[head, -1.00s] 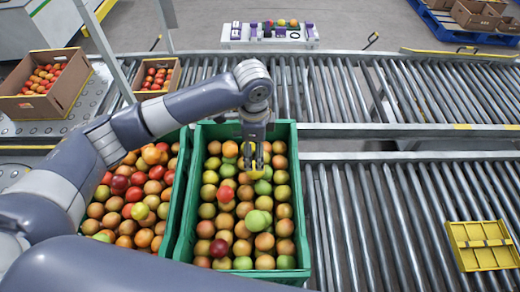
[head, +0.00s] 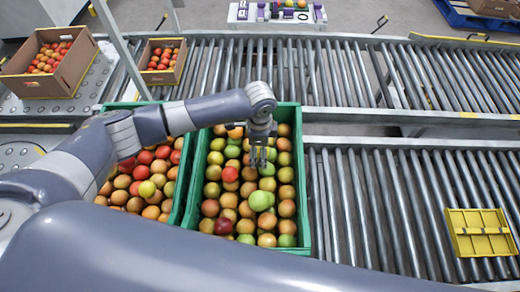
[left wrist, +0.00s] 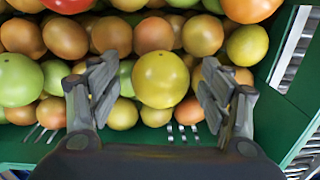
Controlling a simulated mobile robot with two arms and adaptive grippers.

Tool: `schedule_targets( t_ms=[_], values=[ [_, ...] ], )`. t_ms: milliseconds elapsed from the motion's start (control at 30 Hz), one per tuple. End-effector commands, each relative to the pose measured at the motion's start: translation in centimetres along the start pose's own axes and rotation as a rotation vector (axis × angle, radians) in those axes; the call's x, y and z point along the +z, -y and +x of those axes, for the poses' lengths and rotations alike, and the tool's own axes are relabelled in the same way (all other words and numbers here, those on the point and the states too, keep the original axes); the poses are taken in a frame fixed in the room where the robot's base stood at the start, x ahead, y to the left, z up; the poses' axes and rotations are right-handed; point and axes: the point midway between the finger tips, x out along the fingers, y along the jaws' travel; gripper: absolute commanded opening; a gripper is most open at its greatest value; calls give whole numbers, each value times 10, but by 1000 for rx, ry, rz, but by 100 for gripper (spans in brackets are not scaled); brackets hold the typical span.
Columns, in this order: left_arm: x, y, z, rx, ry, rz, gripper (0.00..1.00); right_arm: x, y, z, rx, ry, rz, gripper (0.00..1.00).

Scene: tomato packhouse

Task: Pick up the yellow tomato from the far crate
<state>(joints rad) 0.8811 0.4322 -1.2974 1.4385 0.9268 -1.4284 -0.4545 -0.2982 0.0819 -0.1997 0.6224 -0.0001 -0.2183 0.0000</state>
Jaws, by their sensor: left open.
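My left gripper (head: 258,160) hangs over the right green crate (head: 308,212), which is full of mixed tomatoes. In the left wrist view the left gripper (left wrist: 159,85) is open, with its two grey fingers apart. A yellow tomato (left wrist: 160,79) shows between the fingers, with no clear contact on either side. It is bigger than most around it. A second yellowish tomato (left wrist: 247,45) lies near the crate's side wall. In the head view I cannot clearly pick out the tomato between the fingers. My right gripper is not in view.
A second green crate (head: 186,180) of tomatoes stands close on the left. A roller conveyor (head: 375,200) lies right of the crates, with a yellow tray (head: 480,232) on it. Cardboard boxes (head: 62,90) of tomatoes stand at the back left.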

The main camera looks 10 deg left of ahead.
Motion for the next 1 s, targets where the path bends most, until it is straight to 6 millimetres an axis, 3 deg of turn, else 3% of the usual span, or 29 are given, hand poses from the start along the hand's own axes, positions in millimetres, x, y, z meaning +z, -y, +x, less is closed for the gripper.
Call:
schedule_targets(
  t_ms=[133, 200, 333, 733, 1000],
  values=[
    [0, 0, 0, 0, 0, 0, 72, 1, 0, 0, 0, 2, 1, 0],
    [0, 0, 0, 0, 0, 0, 57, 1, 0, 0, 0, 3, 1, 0],
    [0, 0, 0, 0, 0, 0, 36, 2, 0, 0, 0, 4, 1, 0],
    [0, 1, -6, -1, 0, -1, 36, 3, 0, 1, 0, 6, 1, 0],
    [0, 4, -54, -4, -3, 0, 36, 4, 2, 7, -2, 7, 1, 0]
  ],
)
